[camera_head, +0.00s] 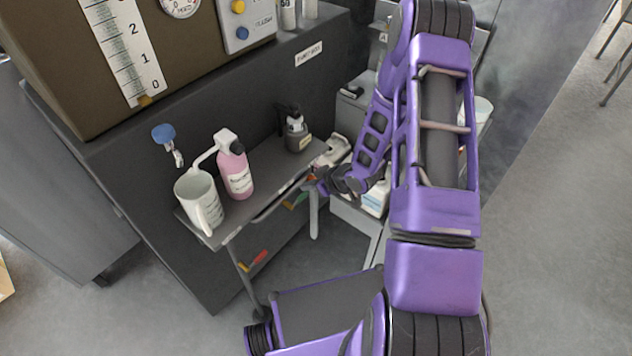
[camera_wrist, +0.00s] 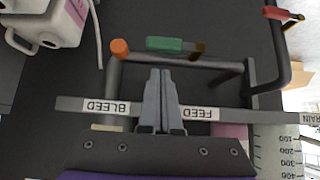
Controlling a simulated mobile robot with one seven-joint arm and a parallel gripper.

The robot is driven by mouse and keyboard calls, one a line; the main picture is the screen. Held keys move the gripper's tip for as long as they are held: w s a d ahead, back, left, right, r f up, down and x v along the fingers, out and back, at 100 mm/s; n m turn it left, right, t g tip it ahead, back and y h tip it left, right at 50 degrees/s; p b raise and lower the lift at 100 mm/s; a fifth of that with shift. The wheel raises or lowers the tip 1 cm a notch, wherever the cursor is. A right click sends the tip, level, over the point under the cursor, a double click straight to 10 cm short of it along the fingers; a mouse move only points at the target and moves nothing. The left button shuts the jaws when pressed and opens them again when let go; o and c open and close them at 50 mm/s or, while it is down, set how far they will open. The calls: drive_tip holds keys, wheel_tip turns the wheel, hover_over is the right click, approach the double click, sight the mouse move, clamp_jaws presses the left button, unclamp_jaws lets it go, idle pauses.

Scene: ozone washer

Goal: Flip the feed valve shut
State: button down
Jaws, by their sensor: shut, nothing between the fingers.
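In the wrist view the FEED label (camera_wrist: 198,113) reads upside down on a rail, right of my gripper's fingers. The valve with a green handle (camera_wrist: 165,44) is above the fingertips; its handle lies sideways, roughly along the dark pipe, with a brass-coloured body (camera_wrist: 198,50) at its right end. The green handle also shows under the bench edge in the head view (camera_head: 298,200). My gripper (camera_wrist: 160,73) is shut and empty, its tips pointing at the pipe just below the handle. I see no clear contact. In the head view my arm partly hides the gripper.
An orange-ended handle (camera_wrist: 120,46) is near the BLEED label (camera_wrist: 107,107); a red handle (camera_wrist: 279,13) is on the right pipe. A white jug (camera_head: 197,203), pink bottle (camera_head: 235,172) and dark bottle (camera_head: 297,134) stand on the shelf. Floor in front is open.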

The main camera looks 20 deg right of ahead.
drive_tip(key=shift+f, duration=1.2)
